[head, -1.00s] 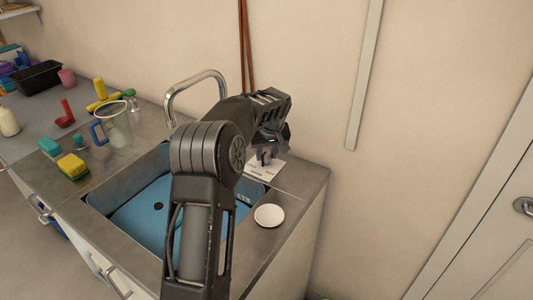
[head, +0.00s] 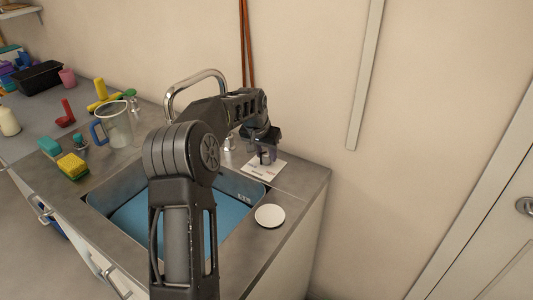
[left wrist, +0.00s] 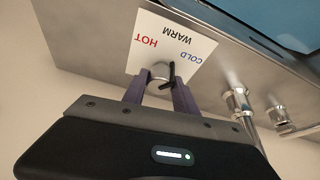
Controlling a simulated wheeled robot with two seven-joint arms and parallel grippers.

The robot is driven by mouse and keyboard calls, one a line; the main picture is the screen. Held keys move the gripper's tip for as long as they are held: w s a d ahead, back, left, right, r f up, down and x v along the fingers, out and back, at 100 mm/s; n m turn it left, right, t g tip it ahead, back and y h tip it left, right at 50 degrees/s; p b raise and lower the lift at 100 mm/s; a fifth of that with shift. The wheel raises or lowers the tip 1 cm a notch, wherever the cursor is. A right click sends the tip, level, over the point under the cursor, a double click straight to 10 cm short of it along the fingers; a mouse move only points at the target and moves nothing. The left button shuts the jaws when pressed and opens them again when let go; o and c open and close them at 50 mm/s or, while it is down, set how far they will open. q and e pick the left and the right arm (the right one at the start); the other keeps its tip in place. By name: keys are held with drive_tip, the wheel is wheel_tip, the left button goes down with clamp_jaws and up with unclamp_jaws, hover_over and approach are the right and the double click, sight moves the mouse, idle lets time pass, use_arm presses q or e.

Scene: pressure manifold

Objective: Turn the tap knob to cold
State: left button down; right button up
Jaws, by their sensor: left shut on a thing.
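The tap knob (left wrist: 160,74) is a small silver knob with a black pointer, in front of a white card (left wrist: 172,36) marked HOT, WARM and COLD. The card also shows in the head view (head: 266,172), at the sink's right back corner. My left gripper (left wrist: 160,92) has its purple fingers on both sides of the knob and is shut on it. The pointer is on the side of the WARM and COLD words; its exact setting is hard to tell. In the head view my left gripper (head: 266,156) hides the knob. My right gripper is not in view.
The blue-bottomed sink (head: 240,208) lies left of the card, with a chrome spout (head: 195,78) behind. A white dish (head: 270,215) sits on the counter's right front. A jug (head: 117,124) and sponges (head: 72,166) stand at the left.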

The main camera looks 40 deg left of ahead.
use_arm(q)
drive_tip(key=m+h, duration=0.1)
drive_tip(key=m, duration=0.3)
drive_tip(key=shift+a+m+h+p, duration=0.1)
drive_tip(key=shift+m+h+p, duration=0.2)
drive_tip(key=shift+m+h, duration=0.1)
drive_tip(key=c, duration=1)
unclamp_jaws()
drive_tip(key=b+v, duration=0.1)
drive_tip(key=v, duration=0.6)
drive_tip(key=shift+r, duration=0.35)
drive_tip(key=shift+s, duration=0.15)
